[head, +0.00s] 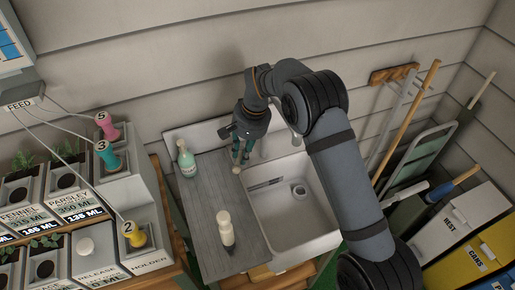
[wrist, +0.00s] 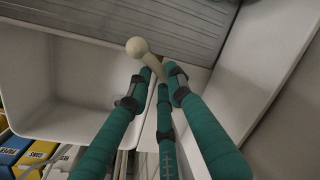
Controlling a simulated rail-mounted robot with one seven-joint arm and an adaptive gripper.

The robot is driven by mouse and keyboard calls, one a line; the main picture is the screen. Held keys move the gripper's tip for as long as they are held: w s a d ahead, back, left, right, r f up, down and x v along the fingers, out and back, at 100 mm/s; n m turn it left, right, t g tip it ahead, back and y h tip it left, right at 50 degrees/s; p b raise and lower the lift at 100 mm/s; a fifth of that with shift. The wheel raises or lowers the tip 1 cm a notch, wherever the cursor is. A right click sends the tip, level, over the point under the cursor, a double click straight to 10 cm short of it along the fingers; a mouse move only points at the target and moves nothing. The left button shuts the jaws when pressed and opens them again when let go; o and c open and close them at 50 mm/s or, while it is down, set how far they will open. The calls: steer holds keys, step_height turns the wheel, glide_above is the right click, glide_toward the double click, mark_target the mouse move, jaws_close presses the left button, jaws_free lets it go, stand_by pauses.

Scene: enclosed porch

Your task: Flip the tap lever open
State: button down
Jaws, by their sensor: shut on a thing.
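The tap lever is a pale cream bar with a round ball knob at its end; it shows in the wrist view (wrist: 136,47) between my fingertips. In the head view its knob (head: 236,170) shows just below my fingers, above the back of the grey drainboard. My gripper (head: 240,155) has teal-wrapped fingers and reaches down at the back edge of the sink. In the wrist view my gripper (wrist: 161,77) is shut on the lever, with the knob sticking out beyond the tips. The rest of the tap is mostly hidden by my fingers and arm.
The white sink basin (head: 292,222) lies right of the grey drainboard (head: 211,207). A green bottle (head: 186,160) and a cream bottle (head: 226,231) stand on the drainboard. A planter station (head: 70,215) is at left; tools (head: 405,125) and bins (head: 470,235) are at right.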

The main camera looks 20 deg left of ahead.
stand_by(0.5)
steer(key=c, duration=1.6)
jaws_free()
steer(key=shift+o, duration=0.2)
